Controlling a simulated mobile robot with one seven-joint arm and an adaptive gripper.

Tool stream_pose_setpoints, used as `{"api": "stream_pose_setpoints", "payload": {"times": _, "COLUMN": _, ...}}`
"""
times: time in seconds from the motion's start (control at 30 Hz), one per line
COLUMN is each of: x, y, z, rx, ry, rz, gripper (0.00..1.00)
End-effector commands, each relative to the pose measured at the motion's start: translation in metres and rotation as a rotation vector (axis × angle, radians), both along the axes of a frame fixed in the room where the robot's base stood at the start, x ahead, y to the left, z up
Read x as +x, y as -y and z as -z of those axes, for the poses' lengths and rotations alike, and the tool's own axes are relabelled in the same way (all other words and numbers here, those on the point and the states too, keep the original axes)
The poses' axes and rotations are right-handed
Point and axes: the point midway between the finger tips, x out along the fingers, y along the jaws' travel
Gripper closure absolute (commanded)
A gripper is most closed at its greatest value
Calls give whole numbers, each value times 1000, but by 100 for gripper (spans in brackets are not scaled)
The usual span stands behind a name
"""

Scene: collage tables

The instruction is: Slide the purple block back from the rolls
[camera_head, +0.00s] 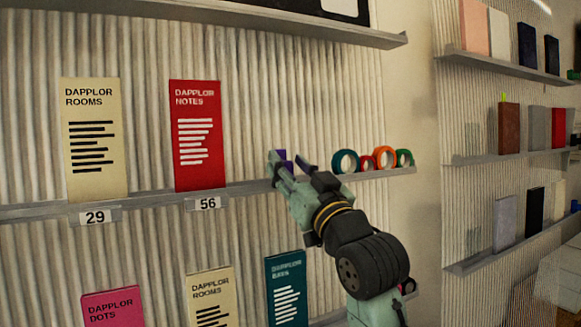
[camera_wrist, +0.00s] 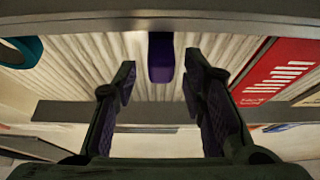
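The purple block (camera_head: 283,154) stands on the middle shelf, left of the rolls and partly hidden by my gripper (camera_head: 292,163) in the head view. The rolls are a row of coloured rings: a teal one (camera_head: 345,161), a small red one (camera_head: 366,163), an orange one (camera_head: 384,157) and a green one (camera_head: 404,158). In the wrist view the purple block (camera_wrist: 160,58) lies between the lines of my open fingers (camera_wrist: 160,85), just beyond their tips. There is a gap on each side, and I see no contact. The teal roll shows at the left edge there (camera_wrist: 22,48).
The shelf edge (camera_head: 150,203) runs under the block, with price tags 29 and 56. A red "Dapplor Notes" box (camera_head: 197,135) and a cream box (camera_head: 93,140) stand left. A shelf above (camera_head: 250,19) and boxes below bound the space. Shelf between red box and block looks bare.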

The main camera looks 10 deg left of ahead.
Motion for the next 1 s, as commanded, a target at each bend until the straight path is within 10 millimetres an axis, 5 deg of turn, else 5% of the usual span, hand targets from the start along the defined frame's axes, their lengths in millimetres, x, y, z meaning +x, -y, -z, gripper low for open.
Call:
{"api": "stream_pose_setpoints", "payload": {"times": 0.23, "x": -11, "y": 9, "z": 6, "rx": 2, "ry": 1, "rz": 1, "gripper": 62}}
{"api": "stream_pose_setpoints", "payload": {"times": 0.7, "x": -78, "y": 58, "z": 41, "rx": 1, "ry": 0, "rz": 2, "gripper": 62}}
{"api": "stream_pose_setpoints", "payload": {"times": 1.0, "x": -90, "y": 65, "z": 46, "rx": 0, "ry": 0, "rz": 0, "gripper": 62}}
